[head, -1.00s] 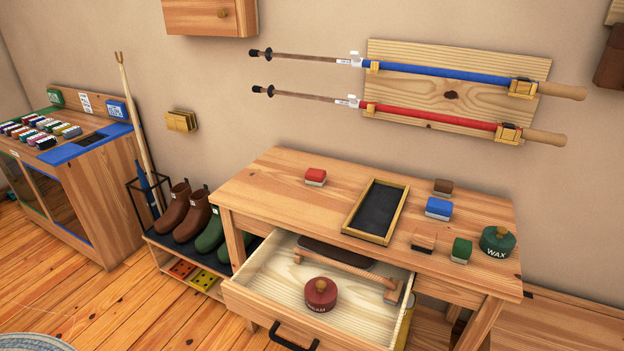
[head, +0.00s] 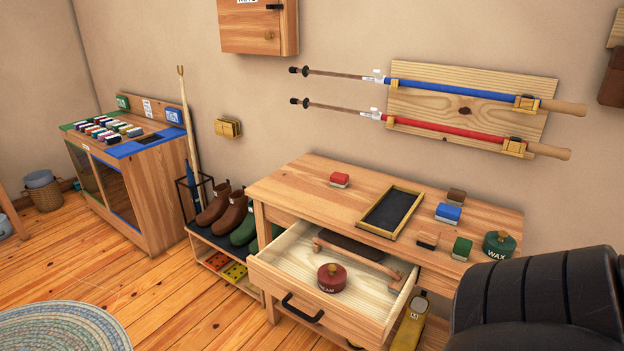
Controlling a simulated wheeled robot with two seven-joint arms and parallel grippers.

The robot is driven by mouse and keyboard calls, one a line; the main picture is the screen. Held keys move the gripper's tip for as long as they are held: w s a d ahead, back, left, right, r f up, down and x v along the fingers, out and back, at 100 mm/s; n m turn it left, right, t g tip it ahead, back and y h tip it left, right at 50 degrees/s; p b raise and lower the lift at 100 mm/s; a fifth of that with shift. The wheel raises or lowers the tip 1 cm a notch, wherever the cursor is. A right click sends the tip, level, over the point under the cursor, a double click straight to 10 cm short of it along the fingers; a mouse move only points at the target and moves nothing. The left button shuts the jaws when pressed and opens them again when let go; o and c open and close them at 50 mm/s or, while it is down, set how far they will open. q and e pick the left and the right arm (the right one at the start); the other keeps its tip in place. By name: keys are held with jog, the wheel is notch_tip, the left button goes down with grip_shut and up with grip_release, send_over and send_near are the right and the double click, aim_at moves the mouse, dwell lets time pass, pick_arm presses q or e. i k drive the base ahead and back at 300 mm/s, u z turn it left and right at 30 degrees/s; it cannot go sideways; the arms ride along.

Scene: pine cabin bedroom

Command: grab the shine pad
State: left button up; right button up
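None of the pads carries a readable "shine" label, so I cannot tell which is the shine pad. Small two-tone blocks stand on the wooden table (head: 285,184): a red one (head: 340,180) at the back left, a brown one (head: 456,195), a blue one (head: 448,212), a tan and black one (head: 428,239) and a green one (head: 462,248) on the right. The open drawer (head: 318,309) holds a dark oval item (head: 350,245), a wooden-handled tool (head: 362,262) and a red tin (head: 332,278). Neither gripper shows.
A black-lined tray (head: 374,233) lies mid-table, and a green WAX tin (head: 499,243) stands at its right end. The drawer juts out in front. A black padded part, probably my arm, covers the lower right. Shoes (head: 230,217) stand left of the table. The floor at front left is open.

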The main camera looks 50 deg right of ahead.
aim_at(338, 179)
jog(key=i, duration=2.15)
jog(key=z, duration=1.4)
jog(key=i, duration=1.3)
jog(key=z, duration=1.25)
